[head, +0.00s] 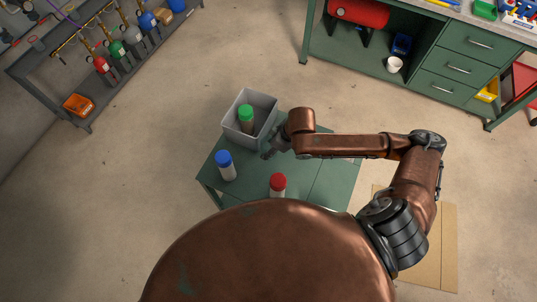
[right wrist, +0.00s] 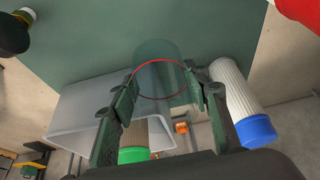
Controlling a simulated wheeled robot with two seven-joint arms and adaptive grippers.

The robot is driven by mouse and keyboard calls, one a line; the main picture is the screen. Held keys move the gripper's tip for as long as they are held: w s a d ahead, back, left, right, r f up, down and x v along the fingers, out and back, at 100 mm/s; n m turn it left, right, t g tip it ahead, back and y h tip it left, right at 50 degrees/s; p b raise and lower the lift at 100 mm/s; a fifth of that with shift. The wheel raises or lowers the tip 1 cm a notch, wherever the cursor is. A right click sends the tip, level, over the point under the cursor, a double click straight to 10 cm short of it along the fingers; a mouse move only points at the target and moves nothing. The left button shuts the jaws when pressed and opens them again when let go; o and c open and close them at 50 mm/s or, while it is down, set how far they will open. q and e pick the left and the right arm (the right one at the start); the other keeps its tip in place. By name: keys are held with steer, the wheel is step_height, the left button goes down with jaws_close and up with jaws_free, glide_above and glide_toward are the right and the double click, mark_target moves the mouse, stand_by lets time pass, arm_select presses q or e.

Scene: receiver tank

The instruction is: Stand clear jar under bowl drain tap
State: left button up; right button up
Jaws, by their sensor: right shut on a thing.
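The clear jar (right wrist: 160,68), see-through with a thin red ring round its rim, sits between the fingers of my right gripper (right wrist: 160,95) in the right wrist view. The gripper is shut on it. In the head view my right gripper (head: 272,146) is over the small green table (head: 310,182), just right of a grey bin; the jar cannot be made out there. I cannot tell whether the jar touches the table. I cannot identify a bowl or drain tap in either view. My left gripper is not in view.
A dark-and-yellow object (right wrist: 14,34) shows at the wrist view's upper left.

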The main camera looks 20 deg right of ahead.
step_height(320, 180, down, 7)
steer(key=shift+r+b, duration=0.1)
steer(key=shift+b, duration=0.55)
steer(key=o, duration=1.2)
